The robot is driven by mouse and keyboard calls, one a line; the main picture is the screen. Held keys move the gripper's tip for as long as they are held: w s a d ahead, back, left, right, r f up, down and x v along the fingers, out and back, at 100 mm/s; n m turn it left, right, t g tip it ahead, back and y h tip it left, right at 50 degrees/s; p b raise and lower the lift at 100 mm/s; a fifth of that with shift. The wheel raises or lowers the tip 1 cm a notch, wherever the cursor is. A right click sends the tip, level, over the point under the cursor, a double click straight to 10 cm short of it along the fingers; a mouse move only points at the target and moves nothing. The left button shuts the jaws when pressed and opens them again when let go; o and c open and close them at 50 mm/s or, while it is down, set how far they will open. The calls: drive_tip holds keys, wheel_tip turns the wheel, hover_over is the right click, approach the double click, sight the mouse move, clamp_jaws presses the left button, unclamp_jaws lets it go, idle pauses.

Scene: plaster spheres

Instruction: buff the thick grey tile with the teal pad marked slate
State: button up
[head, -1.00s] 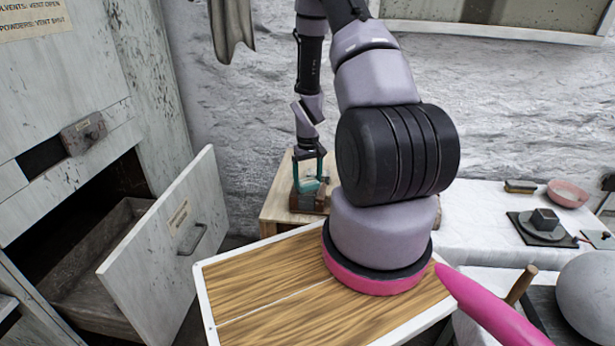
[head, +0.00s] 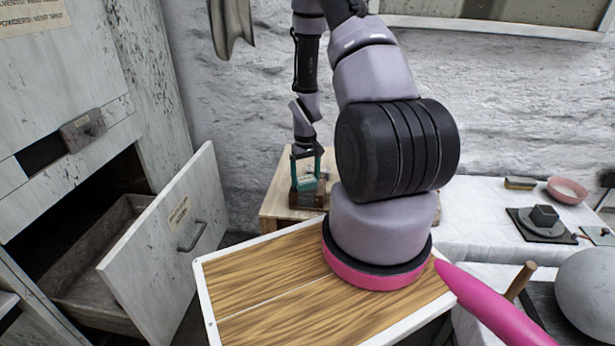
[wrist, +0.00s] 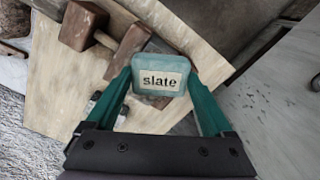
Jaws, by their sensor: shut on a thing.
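My gripper (head: 306,180) is at the far wooden table, pointing down. In the wrist view, its teal fingers (wrist: 160,75) are shut on the teal pad (wrist: 158,88), which has a pale label reading "slate". The pad also shows small between the fingers in the head view (head: 306,185). It is over the table beside a brown wooden mallet (wrist: 130,50); I cannot tell how high it is. On the white-covered table at the right, a dark block (head: 544,215) sits on a flat grey plate (head: 527,229). I cannot tell whether either is the thick grey tile.
The pale wooden table (head: 272,207) lies beyond my base. A drawer (head: 165,250) stands open at the left. The white-covered table (head: 465,205) also holds a pink bowl (head: 567,190) and a brush-like block (head: 520,183). A grey sphere (head: 590,290) is at the lower right.

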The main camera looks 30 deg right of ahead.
drive_tip(key=shift+a, duration=0.75)
drive_tip(key=shift+s+d+f, duration=0.1)
drive_tip(key=shift+s+d, duration=0.05)
drive_tip(key=shift+d, duration=1.95)
drive_tip(key=shift+a, duration=2.15)
drive_tip(key=shift+w+d, duration=0.1)
drive_tip(key=shift+w, duration=0.1)
drive_tip(key=shift+s+d, duration=0.15)
drive_tip(key=shift+d, duration=1.9)
drive_tip(key=shift+a, duration=0.1)
